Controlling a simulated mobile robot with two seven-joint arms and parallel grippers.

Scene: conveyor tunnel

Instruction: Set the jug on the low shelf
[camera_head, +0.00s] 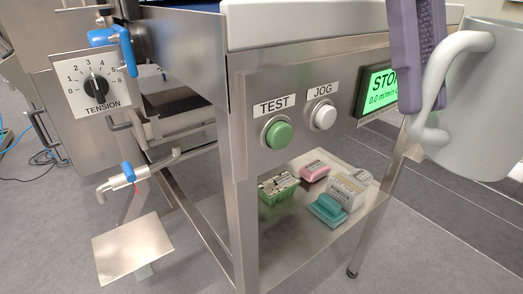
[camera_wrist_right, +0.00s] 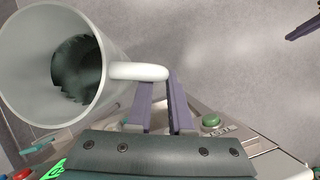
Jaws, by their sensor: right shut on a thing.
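The jug (camera_head: 484,105) is light grey with a thick curved handle, held in the air at the right edge of the head view and partly cut off. In the right wrist view the jug (camera_wrist_right: 85,28) shows its open mouth, with a dark patch inside. My right gripper (camera_head: 424,70) has purple fingers shut on the handle; they also show at the handle in the wrist view (camera_wrist_right: 158,90). The low shelf (camera_head: 275,240) is a metal plate under the machine frame, below and left of the jug. A dark purple piece at the wrist view's top right may be my left gripper (camera_wrist_right: 303,28).
The shelf's front part is bare. A metal leg (camera_head: 375,225) stands at its right corner. The control panel (camera_head: 310,110) hangs above.

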